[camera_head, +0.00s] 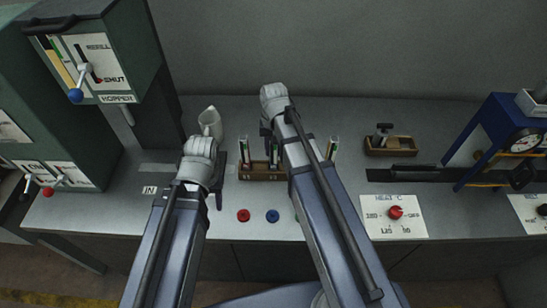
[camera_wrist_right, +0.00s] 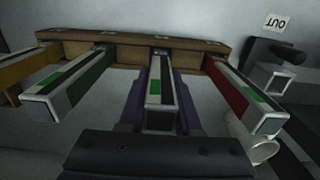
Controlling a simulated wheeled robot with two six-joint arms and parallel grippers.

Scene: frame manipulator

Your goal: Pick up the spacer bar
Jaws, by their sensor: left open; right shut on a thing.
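Several bars stand in a wooden rack (camera_head: 245,176), which also shows in the right wrist view (camera_wrist_right: 125,50). There, a green-sided bar (camera_wrist_right: 70,85) is left of centre and a red-sided bar (camera_wrist_right: 238,92) is at the right, each with a pale end and green mark. My right gripper (camera_head: 268,142) is shut on the spacer bar (camera_wrist_right: 160,95) between them, its fingers on both sides. The bar's far end still meets the rack. In the head view my right arm hides this bar and part of the rack. My left gripper (camera_head: 219,185) is open and empty, left of the rack.
A white jug (camera_head: 210,122) stands behind my left gripper. Red (camera_head: 243,215) and blue (camera_head: 272,216) buttons lie in front of the rack. A wooden tray (camera_head: 390,151) is to the right. A green hopper machine (camera_head: 125,45) stands at the left, a blue frame (camera_head: 490,125) at the right.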

